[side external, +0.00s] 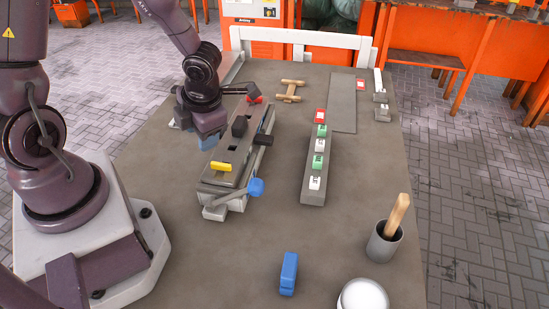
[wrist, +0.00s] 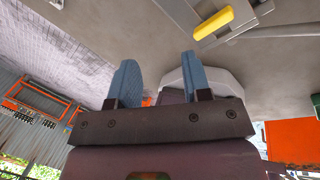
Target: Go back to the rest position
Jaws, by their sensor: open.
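My gripper (side external: 208,141) hangs at the back left edge of the long grey fixture (side external: 236,172), its blue fingertips partly hidden by its own body. The wrist view shows my gripper (wrist: 158,64) with its two blue fingers apart and nothing between them. A yellow block (side external: 221,167) sits on the near part of the fixture; a yellow piece also shows at the top of the wrist view (wrist: 212,22). A black block (side external: 239,126) stands toward the fixture's far end. A blue-ended handle (side external: 256,187) sticks out at its near right.
A grey rail (side external: 313,187) with green, white and red blocks stands right of the fixture. A blue block (side external: 288,273), a cup (side external: 384,244) with a wooden handle and a white dome (side external: 363,295) are in front. A wooden piece (side external: 289,91) lies behind.

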